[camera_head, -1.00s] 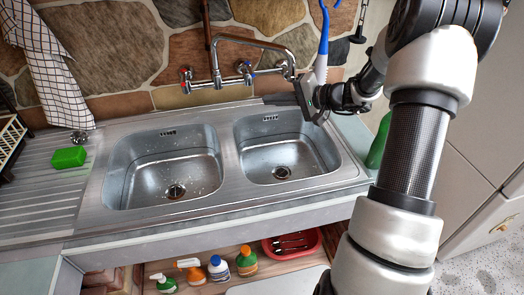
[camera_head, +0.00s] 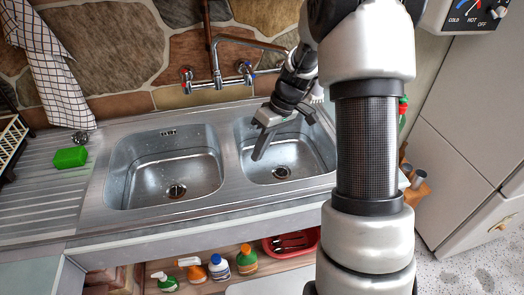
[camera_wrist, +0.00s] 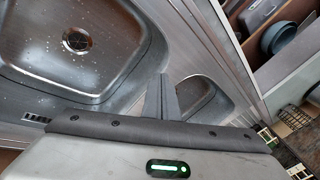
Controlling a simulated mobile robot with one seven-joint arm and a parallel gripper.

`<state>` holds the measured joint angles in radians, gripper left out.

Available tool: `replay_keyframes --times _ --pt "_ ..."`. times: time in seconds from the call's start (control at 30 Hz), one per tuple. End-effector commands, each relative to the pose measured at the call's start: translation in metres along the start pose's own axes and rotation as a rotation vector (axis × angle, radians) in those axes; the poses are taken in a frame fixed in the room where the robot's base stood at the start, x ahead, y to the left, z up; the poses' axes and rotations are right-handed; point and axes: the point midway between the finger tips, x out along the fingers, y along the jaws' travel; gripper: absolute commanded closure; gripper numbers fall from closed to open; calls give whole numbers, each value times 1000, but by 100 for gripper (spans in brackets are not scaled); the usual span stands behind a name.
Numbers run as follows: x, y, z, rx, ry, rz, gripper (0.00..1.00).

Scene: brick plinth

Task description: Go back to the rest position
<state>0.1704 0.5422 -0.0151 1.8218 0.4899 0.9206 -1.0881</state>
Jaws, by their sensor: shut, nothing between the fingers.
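My gripper (camera_head: 258,154) hangs over the right sink basin (camera_head: 312,150), fingers pointing down and to the left. Its fingers are together with nothing between them. In the wrist view the closed fingers (camera_wrist: 160,98) show above the sink unit, apart from any object. My forearm stands large at the right of the head view and hides part of the counter and wall behind it.
The left basin (camera_head: 140,165) is empty. A green sponge (camera_head: 70,157) lies on the drainboard, and a checked towel (camera_head: 48,75) hangs above. The tap (camera_head: 217,78) stands behind the basins. Several bottles (camera_head: 219,268) and a red tray (camera_head: 290,243) are below.

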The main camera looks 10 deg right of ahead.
Motion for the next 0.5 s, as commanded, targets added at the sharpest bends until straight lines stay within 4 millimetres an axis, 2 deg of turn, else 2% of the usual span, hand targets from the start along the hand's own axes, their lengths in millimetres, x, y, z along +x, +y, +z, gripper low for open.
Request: replay_keyframes --times 0.13,0.33,0.43,0.5 --pt "-1 1 6 -87 -59 45 100" --pt "-3 2 8 -117 -79 63 100" --pt "-19 -7 7 -102 -70 80 100" --pt "-42 -20 7 -77 -57 108 100"
